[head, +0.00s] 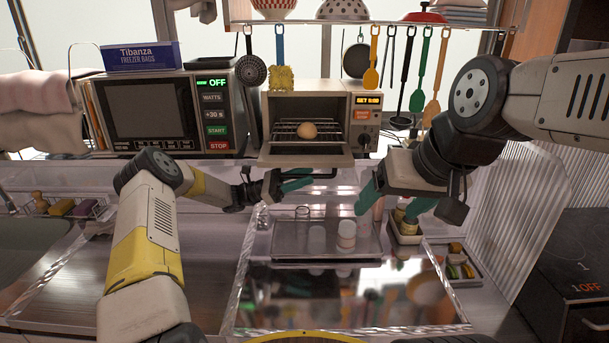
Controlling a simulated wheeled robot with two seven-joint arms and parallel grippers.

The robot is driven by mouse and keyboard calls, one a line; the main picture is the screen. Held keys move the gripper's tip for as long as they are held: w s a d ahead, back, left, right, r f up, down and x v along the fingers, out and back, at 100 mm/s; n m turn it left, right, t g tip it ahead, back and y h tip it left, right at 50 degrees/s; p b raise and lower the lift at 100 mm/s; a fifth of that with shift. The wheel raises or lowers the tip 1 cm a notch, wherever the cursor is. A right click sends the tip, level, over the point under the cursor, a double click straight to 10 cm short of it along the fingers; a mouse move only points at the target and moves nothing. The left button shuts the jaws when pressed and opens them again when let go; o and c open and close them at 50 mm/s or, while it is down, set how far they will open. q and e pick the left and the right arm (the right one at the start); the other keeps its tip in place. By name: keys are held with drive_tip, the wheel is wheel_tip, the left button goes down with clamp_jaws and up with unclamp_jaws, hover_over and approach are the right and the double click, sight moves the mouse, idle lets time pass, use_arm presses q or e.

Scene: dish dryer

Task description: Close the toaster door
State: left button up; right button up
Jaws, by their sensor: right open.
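The toaster oven (361,100) stands on the back counter, right of the microwave. Its door (306,160) is hinged down and open, showing a wire rack and a round bread roll (307,131) inside. My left gripper (298,181) is just below and in front of the door, its teal fingers close to the dark handle (324,175). I cannot tell whether they touch it or how far apart they are. My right gripper (393,207) is open with teal fingers pointing down, in front and to the right of the toaster, above the counter items.
A microwave (158,110) with a freezer bag box (140,56) on top stands left. Utensils hang from a rail (365,24) above the toaster. A tray (300,240) with small jars lies below the grippers. A cooktop (571,270) is at the right.

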use_arm(q)
drive_tip(key=shift+d, duration=0.15)
clamp_jaws()
idle(1.4)
